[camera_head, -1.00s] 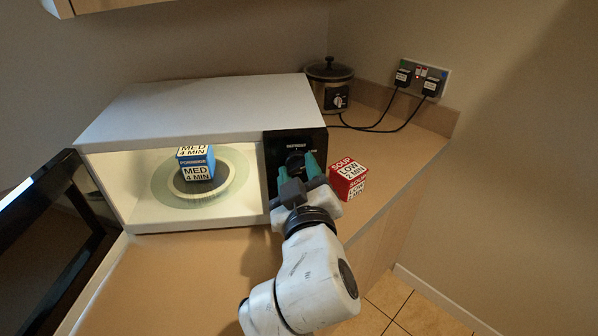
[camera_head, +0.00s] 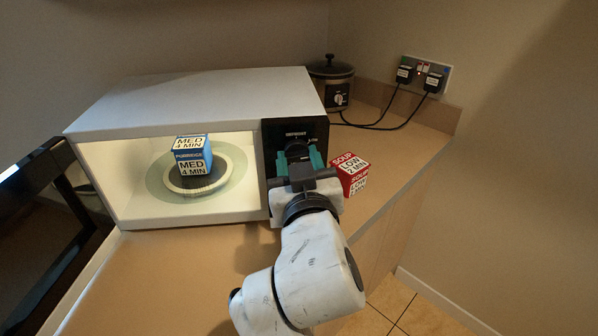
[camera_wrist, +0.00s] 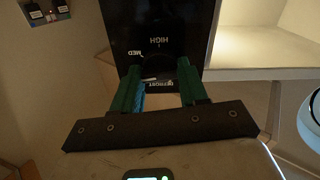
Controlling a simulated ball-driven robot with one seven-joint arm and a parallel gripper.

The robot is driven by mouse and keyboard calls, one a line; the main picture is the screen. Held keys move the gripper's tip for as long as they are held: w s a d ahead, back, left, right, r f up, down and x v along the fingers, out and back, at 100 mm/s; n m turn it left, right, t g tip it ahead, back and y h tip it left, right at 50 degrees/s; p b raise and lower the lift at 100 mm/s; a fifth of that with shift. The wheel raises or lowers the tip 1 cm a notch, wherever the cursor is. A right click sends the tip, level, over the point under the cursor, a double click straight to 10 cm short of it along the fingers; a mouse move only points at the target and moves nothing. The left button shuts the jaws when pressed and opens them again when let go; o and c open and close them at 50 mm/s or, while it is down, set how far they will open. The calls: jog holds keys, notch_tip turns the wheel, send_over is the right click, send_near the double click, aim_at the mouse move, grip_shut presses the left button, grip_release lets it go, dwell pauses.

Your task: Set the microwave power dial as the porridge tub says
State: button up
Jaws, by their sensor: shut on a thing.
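The blue and white porridge tub (camera_head: 193,158) sits on the turntable inside the open microwave. Its label reads "PORRIDGE MED 4 MIN". My gripper (camera_head: 299,158) is at the microwave's black control panel, its green fingers shut on the power dial (camera_head: 297,150). The wrist view shows the fingers (camera_wrist: 158,78) on either side of the dark dial, with "HIGH", "MED" and "DEFROST" printed on the panel (camera_wrist: 178,20) around it. A small pale mark shows between the fingers, but I cannot tell for sure which setting the dial points to.
A red soup box (camera_head: 349,172) marked "LOW 2 MIN" stands close right of my gripper. The microwave door (camera_head: 50,240) hangs open at left. A slow cooker (camera_head: 331,83) and a wall socket (camera_head: 425,74) with two plugs are behind. The counter's front edge is near my arm.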

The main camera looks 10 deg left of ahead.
jog(key=m+b, duration=0.3)
jog(key=m, duration=0.1)
jog(key=shift+f, duration=0.15)
jog(key=shift+m+b, duration=0.9)
jog(key=shift+m, duration=0.7)
jog(key=o, duration=1.1)
jog(key=v, duration=1)
jog(key=shift+s+b, duration=0.35)
jog(key=shift+s, duration=0.05)
jog(key=shift+d, duration=0.1)
